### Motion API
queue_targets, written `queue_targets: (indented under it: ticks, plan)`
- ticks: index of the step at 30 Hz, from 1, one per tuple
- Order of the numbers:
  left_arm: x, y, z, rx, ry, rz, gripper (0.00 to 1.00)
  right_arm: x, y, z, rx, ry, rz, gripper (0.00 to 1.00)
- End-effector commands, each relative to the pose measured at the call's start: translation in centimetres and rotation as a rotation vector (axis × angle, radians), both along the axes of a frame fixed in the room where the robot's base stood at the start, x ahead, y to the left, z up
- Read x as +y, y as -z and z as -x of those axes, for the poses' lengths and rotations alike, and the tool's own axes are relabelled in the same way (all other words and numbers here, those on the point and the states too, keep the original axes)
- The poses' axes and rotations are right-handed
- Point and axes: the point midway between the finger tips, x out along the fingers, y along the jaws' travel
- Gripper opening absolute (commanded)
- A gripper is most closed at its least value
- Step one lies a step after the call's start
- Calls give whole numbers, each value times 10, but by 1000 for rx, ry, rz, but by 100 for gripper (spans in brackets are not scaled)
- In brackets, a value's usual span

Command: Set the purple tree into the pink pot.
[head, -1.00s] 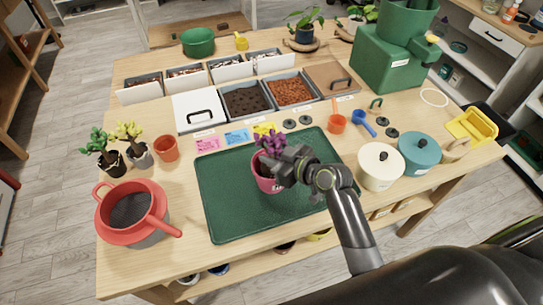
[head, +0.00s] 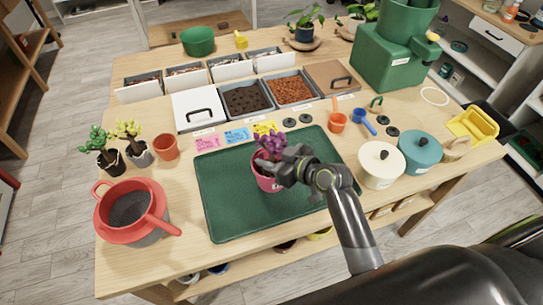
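The purple tree (head: 271,143) is at the pink pot (head: 267,183), its purple foliage above the rim and its lower part hidden inside the pot or behind my gripper. The pink pot stands upright on the green mat (head: 228,208). My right gripper (head: 274,168) reaches in from the right, with its fingers at the pot's rim, just under the foliage. The fingertips are small and partly hidden, so I cannot tell whether they are closed on the stem. My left gripper is not in view.
Two small potted trees (head: 130,146) and a terracotta pot (head: 166,147) stand left of the mat. A red sieve (head: 130,208) is at front left. Lidded pots (head: 381,166) stand right. Soil bins (head: 246,100) line the back. The mat's left part is clear.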

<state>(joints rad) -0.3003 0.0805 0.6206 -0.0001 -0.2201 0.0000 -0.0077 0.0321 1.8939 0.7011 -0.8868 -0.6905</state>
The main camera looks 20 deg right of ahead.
Motion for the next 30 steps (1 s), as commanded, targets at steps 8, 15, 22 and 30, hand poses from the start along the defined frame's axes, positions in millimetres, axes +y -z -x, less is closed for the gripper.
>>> queue_targets:
  ticks: [8, 15, 22, 30]
  plan:
    - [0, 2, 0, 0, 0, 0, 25, -4, -2, 6, -1, 1, 1, 41]
    - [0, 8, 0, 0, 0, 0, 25, -23, -15, 36, -1, 1, 6, 41]
    - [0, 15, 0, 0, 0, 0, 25, -46, -33, 74, 0, -3, 8, 41]
    - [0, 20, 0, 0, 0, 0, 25, -68, -51, 108, -1, -1, 7, 41]
